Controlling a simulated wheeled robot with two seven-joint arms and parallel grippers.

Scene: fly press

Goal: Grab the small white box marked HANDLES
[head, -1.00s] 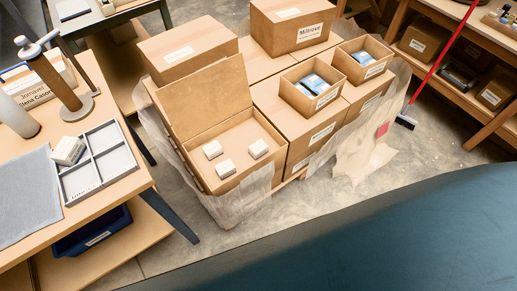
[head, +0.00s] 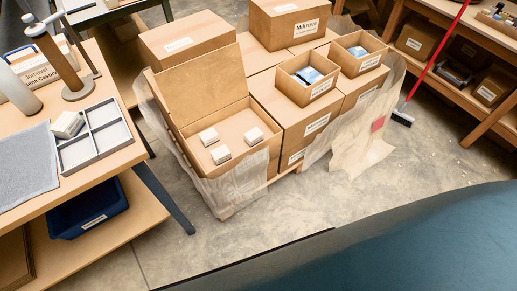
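Three small white boxes sit apart in the open cardboard carton: a left one (head: 209,136), a front one (head: 221,155) and a right one (head: 253,136). Another small white box (head: 67,124) rests tilted on the left edge of a grey divided tray (head: 95,154) on the left table. Any marking on these boxes is too small to read, so I cannot tell which says HANDLES. Neither of my grippers is in view.
The open carton (head: 193,88) stands among stacked cartons (head: 306,123) with loose wrapping. A wooden table (head: 108,178) with a blue bin (head: 90,208) below is at left. A dark blue-green surface (head: 400,255) fills the lower right. Concrete floor (head: 250,220) is clear in front.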

